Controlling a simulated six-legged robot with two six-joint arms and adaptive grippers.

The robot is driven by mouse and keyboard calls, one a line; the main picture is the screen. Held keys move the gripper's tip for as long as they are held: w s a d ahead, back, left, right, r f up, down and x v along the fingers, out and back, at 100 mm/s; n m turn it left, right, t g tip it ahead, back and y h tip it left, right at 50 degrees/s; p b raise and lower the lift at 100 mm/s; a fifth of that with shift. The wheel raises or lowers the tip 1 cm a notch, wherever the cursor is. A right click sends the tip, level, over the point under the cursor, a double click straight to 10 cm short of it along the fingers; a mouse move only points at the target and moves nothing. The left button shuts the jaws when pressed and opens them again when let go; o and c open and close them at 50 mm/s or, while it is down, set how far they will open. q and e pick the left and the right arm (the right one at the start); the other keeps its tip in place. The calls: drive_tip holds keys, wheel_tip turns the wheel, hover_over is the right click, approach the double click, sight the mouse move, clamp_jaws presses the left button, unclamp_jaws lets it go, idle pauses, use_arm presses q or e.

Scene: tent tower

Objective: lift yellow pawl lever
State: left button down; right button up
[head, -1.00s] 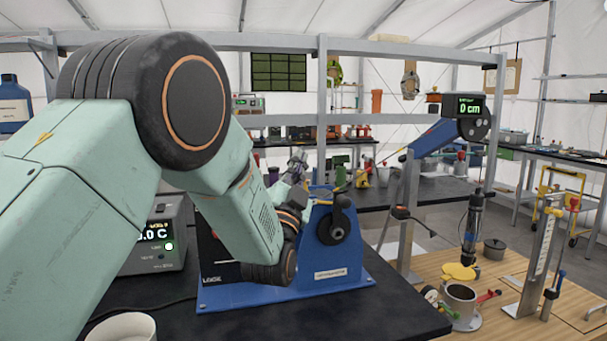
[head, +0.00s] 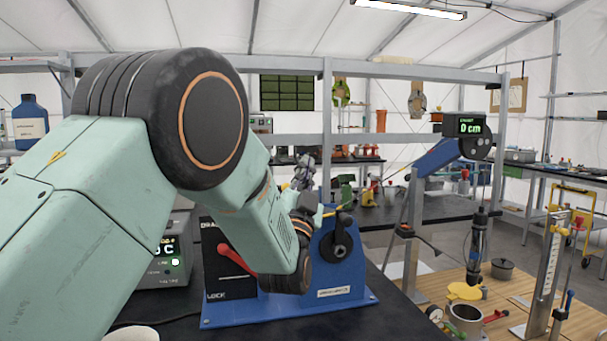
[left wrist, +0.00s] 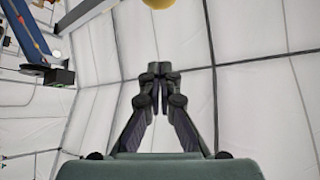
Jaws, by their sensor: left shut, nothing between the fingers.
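The blue winch (head: 338,272) stands on the dark bench with a black crank on its side. A thin yellow lever (head: 344,207) shows at its top, partly hidden by my arm. My left gripper (head: 304,166) is above the winch top and looks shut and empty, apart from the lever. In the left wrist view, the gripper (left wrist: 160,72) has its fingertips together with nothing between them. A round yellow knob (left wrist: 172,3) is cut off at the top edge, beyond the fingertips; I cannot tell whether it belongs to the lever. My right gripper is out of view.
A display box (head: 168,262) is further left, and a white cup (head: 133,333) is at the front. A blue arm with a display (head: 470,128) rises at the right.

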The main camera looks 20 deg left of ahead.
use_arm(q)
drive_tip(key=w+f+v, duration=0.1)
drive_tip(key=v, duration=0.8)
drive_tip(key=shift+s+d+f+b, duration=0.2)
drive_tip(key=shift+s+d+b, duration=0.1)
drive_tip(key=shift+b, duration=0.1)
drive_tip(key=shift+s+r, duration=0.1)
